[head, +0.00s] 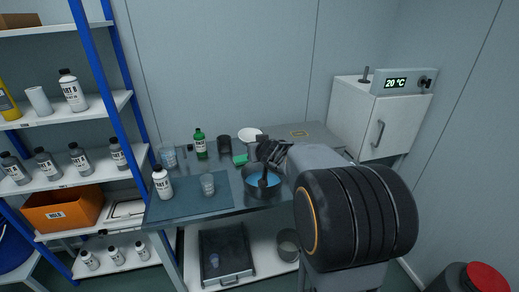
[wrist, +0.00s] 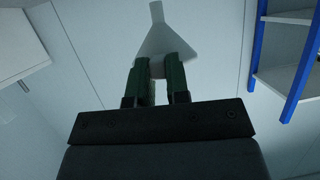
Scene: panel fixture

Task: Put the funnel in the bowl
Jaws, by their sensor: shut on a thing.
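A pale funnel (wrist: 157,38) is between the fingers of my gripper (wrist: 156,75) in the wrist view. Its narrow spout points away from the fingers. The fingers are shut on its wide end and hide part of it. In the head view the pale funnel (head: 249,134) shows just left of my gripper (head: 262,146), over the back of the table. A dark round bowl (head: 259,194) with a blue inside stands on the table, nearer than the funnel. A dark tool (head: 264,178) appears to lean in it. The funnel is apart from the bowl.
A green bottle (head: 200,147), a dark cup (head: 224,144) and a green block (head: 240,159) stand left of my gripper. A white bottle (head: 162,184) and a clear glass (head: 207,184) stand on the blue mat (head: 185,203). A white cabinet (head: 375,115) is at the right.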

